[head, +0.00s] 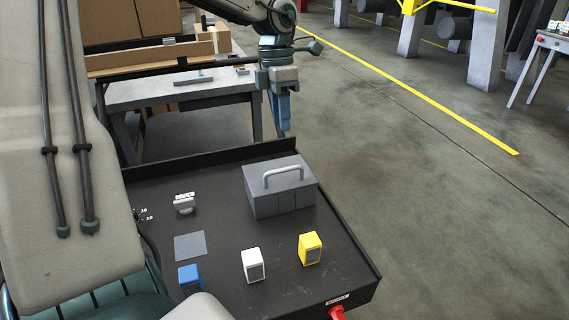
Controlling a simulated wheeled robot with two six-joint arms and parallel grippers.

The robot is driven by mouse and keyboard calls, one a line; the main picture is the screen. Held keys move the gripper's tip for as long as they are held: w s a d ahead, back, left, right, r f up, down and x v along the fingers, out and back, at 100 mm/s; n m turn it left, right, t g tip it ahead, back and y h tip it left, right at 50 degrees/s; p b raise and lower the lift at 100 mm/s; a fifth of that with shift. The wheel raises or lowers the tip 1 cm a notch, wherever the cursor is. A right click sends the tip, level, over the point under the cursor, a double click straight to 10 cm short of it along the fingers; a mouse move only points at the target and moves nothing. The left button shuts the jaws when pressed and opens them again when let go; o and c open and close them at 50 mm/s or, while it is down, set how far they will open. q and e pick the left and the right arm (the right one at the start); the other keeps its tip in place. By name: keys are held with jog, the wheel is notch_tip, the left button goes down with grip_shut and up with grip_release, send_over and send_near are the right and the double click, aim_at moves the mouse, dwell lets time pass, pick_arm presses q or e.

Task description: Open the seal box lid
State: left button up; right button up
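The seal box (280,199) is a dark grey box on the black tray, toward its far right part. Its lid (258,179) is on top and looks shut, with a light grey bar handle (283,175) standing up from it. My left gripper (283,128) points down above and beyond the box in the head view, near the tray's far rim. It is apart from the handle and holds nothing that I can see. Its fingers overlap from this side, so their gap cannot be told. My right gripper is not in view.
The black tray (222,276) has a raised rim. It holds blue (189,278), white (253,265) and yellow (310,248) blocks, a grey square (190,246) and a small labelled grey part (184,204). A workbench (180,92) stands behind; open floor lies right.

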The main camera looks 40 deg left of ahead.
pick_arm(q)
send_over(284, 181)
notch_tip(284, 181, down, 9)
jog(key=shift+f+p, duration=0.1)
jog(key=shift+p, duration=0.2)
jog(key=shift+d+f, duration=0.1)
jog(key=shift+f, duration=0.35)
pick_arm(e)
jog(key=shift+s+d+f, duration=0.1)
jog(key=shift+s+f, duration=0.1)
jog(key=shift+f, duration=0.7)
pick_arm(q)
grip_shut()
